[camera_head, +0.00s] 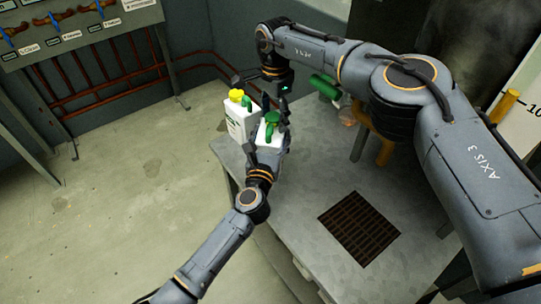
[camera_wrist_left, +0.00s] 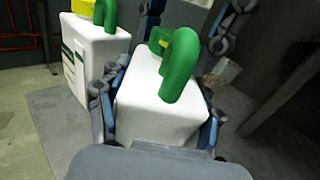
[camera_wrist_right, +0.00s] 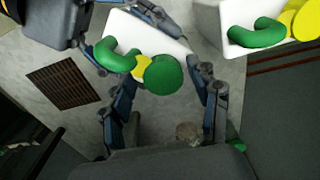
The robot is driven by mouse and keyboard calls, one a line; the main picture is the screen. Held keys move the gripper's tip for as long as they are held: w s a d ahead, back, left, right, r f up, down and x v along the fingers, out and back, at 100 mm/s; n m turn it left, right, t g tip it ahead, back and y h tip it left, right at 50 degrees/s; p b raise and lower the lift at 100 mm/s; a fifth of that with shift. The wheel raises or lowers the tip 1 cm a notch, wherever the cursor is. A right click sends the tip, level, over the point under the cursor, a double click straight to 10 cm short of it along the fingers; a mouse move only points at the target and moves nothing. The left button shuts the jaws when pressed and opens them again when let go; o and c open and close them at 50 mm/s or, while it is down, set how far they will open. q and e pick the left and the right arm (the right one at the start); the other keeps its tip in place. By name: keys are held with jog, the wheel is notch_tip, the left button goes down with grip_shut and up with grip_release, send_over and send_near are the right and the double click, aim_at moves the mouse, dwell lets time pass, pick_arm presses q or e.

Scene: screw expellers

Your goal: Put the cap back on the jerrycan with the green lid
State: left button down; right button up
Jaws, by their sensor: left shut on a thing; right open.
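The white jerrycan (camera_head: 270,131) with a green handle and green lid stands near the table's far-left corner. My left gripper (camera_head: 266,150) is shut on its body; the left wrist view shows a finger on each side of the white can (camera_wrist_left: 150,112). The green lid (camera_wrist_right: 163,75) is at the can's neck, beside a small yellow part; whether it is fully seated I cannot tell. My right gripper (camera_wrist_right: 160,88) is open above the can, its fingers spread on either side of the lid. In the head view the right gripper (camera_head: 277,100) partly hides the can's top.
A second white jerrycan with a yellow cap (camera_head: 236,95) stands just left of the held one. A green cylinder (camera_head: 324,87) and a brownish round object (camera_head: 347,117) are to the right. The grey table (camera_head: 300,235) has a dark grate (camera_head: 360,227) and free room around it.

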jog(key=shift+r, duration=2.3)
jog(key=shift+c, duration=0.4)
jog(key=m, duration=0.2)
jog(key=r+m, duration=0.1)
jog(key=m, duration=0.3)
jog(key=r+m, duration=0.1)
jog(key=m, duration=0.2)
jog(key=shift+w, duration=0.1)
jog(key=m, duration=0.2)
jog(key=r+m, duration=0.1)
jog(key=m, duration=0.3)
jog(key=r+m, duration=0.1)
jog(key=m, duration=0.2)
jog(key=shift+a, duration=0.1)
jog(key=shift+f, duration=0.1)
